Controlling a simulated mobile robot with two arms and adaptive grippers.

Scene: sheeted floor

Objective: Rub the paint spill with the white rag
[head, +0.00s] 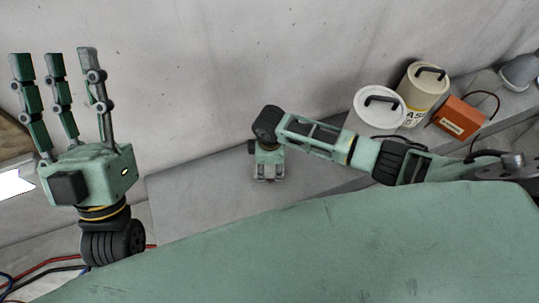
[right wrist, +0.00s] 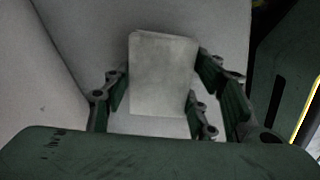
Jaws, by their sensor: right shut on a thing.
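My right gripper (right wrist: 160,100) is shut on a pale, roughly square thing, which looks like the white rag (right wrist: 162,72), with fingers on both sides of it. In the head view my right gripper (head: 267,172) is small and points down over the grey ledge; the rag does not show there, hidden by the hand. My left gripper (head: 55,66) is at the far left, its fingers spread and pointing up, open and empty. I cannot make out a paint spill in either view.
A white lidded tin (head: 379,106), a cream tin (head: 421,92) and an orange box (head: 459,118) stand at the right on the grey ledge (head: 200,195). A pale wall (head: 220,60) rises behind. Red and blue cables (head: 40,268) lie at lower left. The ledge left of my right gripper is clear.

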